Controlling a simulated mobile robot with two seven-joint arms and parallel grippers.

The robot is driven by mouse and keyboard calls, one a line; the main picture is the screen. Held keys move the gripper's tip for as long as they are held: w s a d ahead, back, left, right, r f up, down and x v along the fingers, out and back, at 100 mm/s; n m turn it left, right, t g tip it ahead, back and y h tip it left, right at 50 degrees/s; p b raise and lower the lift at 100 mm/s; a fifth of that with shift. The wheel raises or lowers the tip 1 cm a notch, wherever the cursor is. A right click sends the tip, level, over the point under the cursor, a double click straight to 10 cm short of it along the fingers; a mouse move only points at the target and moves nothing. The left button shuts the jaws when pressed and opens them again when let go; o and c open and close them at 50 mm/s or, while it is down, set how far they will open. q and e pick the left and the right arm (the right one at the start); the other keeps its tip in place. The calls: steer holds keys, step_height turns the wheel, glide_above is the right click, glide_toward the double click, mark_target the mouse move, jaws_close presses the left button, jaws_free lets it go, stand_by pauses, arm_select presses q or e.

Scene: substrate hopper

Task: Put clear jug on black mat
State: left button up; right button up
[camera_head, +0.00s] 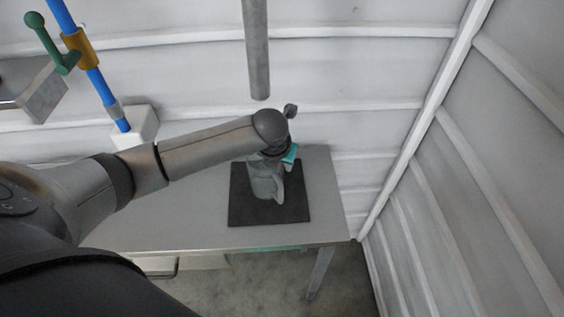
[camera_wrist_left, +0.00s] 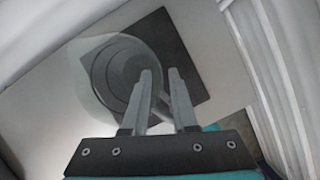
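The clear jug (camera_head: 261,184) is upright over the black mat (camera_head: 296,211), towards its middle in the head view. I cannot tell whether its base touches the mat. In the left wrist view the jug (camera_wrist_left: 104,72) shows its round mouth from above, with the mat (camera_wrist_left: 196,80) behind it. My left gripper (camera_wrist_left: 160,76) has its two fingers close together at the jug's side, with what looks like the handle between them. In the head view the left gripper (camera_head: 284,172) is partly hidden by its own wrist. My right gripper is in neither view.
The mat lies on a grey table (camera_head: 206,214) near its right end. A vertical grey pipe (camera_head: 257,50) hangs behind it. A blue pole (camera_head: 100,85) with a green handle (camera_head: 45,40) stands at the left. White ribbed walls close the back and right.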

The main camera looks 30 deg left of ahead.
arm_select(q)
steer(key=shift+o, duration=0.3)
steer(key=shift+r, duration=0.15)
steer(key=shift+s+r, duration=0.1)
steer(key=shift+r, duration=0.15)
steer(key=p+v, duration=0.2)
steer(key=v, duration=0.9)
steer(key=shift+r, duration=0.2)
steer(key=shift+d, duration=0.15)
